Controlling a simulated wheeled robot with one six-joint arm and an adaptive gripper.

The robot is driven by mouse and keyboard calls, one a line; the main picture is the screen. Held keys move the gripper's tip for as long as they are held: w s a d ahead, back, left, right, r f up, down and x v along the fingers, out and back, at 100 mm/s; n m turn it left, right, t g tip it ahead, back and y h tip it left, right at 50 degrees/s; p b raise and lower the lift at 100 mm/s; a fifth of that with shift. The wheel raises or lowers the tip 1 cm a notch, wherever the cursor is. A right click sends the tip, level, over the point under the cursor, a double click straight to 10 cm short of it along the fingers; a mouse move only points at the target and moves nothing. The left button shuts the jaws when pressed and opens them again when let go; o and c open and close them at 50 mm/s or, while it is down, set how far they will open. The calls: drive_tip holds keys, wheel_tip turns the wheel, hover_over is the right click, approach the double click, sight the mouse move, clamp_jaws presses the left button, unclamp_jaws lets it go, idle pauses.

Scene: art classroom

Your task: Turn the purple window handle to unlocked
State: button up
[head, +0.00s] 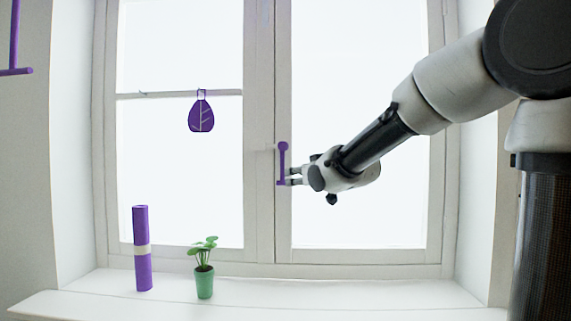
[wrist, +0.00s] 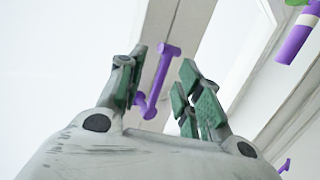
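The purple window handle (head: 283,160) is mounted on the middle frame of the white window in the head view. Its bar stands upright, with a round knob at the top and a short piece at the lower end. My gripper (head: 290,176) reaches in from the right at the handle's lower part. In the wrist view the handle (wrist: 160,80) lies between the two green-padded fingers of my gripper (wrist: 164,62). The fingers are apart, with a clear gap on the right finger's side. The handle is close to the left finger; I cannot tell whether they touch.
A purple leaf ornament (head: 201,114) hangs on the left pane. A purple bar (head: 14,40) is at the left wall. The sill's right part is clear.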

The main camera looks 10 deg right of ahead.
wheel_tip(320, 180, up, 4)
drive_tip(key=f+t+y, duration=0.1)
drive_tip(key=r, duration=0.1)
hover_over(282, 180)
drive_tip(key=shift+w+d+t, duration=0.15)
drive_tip(key=shift+w+t, duration=0.15)
drive_tip(key=shift+w, duration=0.1)
drive_tip(key=shift+c, duration=0.2)
clamp_jaws()
